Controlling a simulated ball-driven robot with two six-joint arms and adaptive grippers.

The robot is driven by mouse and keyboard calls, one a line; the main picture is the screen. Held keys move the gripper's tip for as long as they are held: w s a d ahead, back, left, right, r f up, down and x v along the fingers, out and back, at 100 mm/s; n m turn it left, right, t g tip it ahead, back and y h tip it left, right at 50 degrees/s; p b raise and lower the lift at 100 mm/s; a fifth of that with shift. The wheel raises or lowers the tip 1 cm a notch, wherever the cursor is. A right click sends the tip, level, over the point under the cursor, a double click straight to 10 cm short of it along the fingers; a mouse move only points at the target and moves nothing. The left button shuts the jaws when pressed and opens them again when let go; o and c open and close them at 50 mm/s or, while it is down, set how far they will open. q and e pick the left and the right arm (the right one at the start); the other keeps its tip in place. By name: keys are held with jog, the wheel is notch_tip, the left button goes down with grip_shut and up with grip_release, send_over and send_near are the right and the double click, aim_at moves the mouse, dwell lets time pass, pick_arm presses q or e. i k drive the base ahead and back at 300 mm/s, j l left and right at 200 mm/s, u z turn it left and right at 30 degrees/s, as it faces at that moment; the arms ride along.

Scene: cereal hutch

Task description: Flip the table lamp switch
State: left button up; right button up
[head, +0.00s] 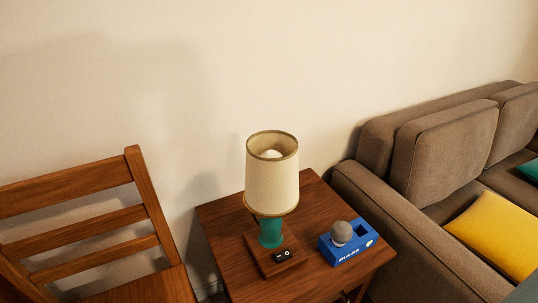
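The table lamp (272,185) stands upright on a wooden side table (222,228). It has a cream shade open at the top, with a pale bulb (271,154) inside, and a green body (271,232) on a square wooden base (268,262). The lamp switch (283,256) is a small dark plate with light marks on the front of the base. I cannot tell its position, or whether the bulb is lit. Neither of my grippers shows in the head view.
A blue box (345,248) holding a grey bulb (341,232) sits right of the lamp on the table. A wooden chair (80,220) stands at left. A brown sofa (400,215) with a yellow cushion (495,232) is at right. A bare wall is behind.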

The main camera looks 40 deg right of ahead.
aim_at(281, 256)
jog(key=z, duration=1.35)
